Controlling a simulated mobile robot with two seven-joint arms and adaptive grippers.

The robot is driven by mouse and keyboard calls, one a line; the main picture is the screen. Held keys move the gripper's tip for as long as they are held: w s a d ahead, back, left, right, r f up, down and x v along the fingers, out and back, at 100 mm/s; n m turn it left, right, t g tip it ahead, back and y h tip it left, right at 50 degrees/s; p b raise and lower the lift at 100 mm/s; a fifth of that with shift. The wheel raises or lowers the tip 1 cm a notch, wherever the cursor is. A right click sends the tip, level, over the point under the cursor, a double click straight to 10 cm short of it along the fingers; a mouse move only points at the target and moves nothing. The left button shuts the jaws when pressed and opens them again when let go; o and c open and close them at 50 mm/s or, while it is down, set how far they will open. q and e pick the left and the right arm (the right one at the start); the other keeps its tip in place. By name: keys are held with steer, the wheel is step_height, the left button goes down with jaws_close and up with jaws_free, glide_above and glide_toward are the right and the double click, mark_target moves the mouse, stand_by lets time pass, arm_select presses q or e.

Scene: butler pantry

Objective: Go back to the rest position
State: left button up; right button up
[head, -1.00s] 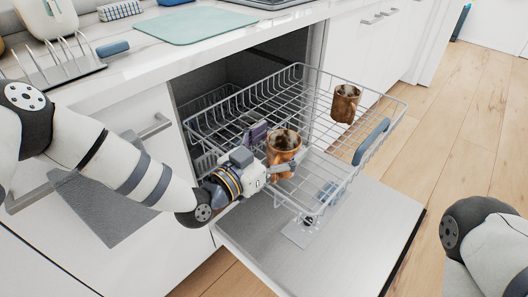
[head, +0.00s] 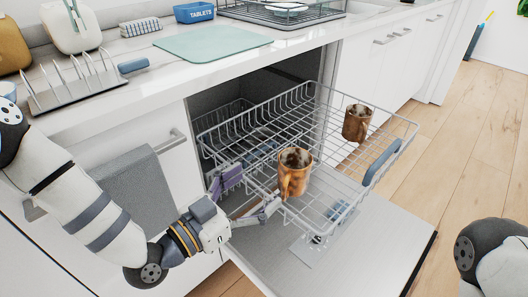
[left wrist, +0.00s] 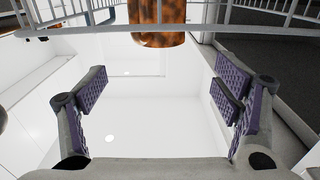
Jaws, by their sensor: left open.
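My left gripper (head: 246,194) is open and empty, just left of the pulled-out dishwasher rack (head: 382,162). Its two purple-padded fingers are spread apart in the left wrist view (left wrist: 160,95), with nothing between them. A brown mottled mug (head: 294,174) stands upright in the near part of the rack, apart from the fingers. Its lower part shows at the top of the left wrist view (left wrist: 158,28), beyond the fingertips. A second brown mug (head: 357,123) stands toward the rack's far right. My right gripper is out of view; only part of that arm shows at the lower right.
The open dishwasher door (head: 375,245) lies below the rack. The counter above holds a green mat (head: 212,42), a wire holder (head: 70,95) and a blue tub (head: 194,12). A grey towel (head: 135,190) hangs on the cabinet front. The wooden floor at right is clear.

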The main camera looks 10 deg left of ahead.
arm_select(q)
steer(key=s+a+f+n+g+y+p, duration=0.1)
steer(key=s+f+n+g+y+p, duration=0.15)
steer(key=s+f+g, duration=0.55)
steer(key=s+a+f+n+g+y+p, duration=0.1)
steer(key=s+f+g+y+p, duration=0.3)
steer(key=s, duration=0.9)
steer(key=s+a+n+g+y, duration=0.1)
steer(key=s+a, duration=0.2)
steer(key=s, duration=0.4)
steer(key=s+a+n+g+y+p, duration=0.1)
steer(key=s+a+g, duration=0.1)
steer(key=s+a, duration=0.2)
steer(key=s+a+r+n+g+y+p, duration=0.1)
steer(key=s+a, duration=0.3)
steer(key=s, duration=0.5)
steer(key=shift+s+a+n+g+y, duration=0.2)
steer(key=shift+s+n+g+y, duration=0.15)
steer(key=shift+n+g+y, duration=0.25)
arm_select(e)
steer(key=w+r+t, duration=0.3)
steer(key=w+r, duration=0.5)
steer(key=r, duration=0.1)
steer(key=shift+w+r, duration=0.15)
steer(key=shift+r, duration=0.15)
arm_select(q)
steer(key=shift+w, duration=0.1)
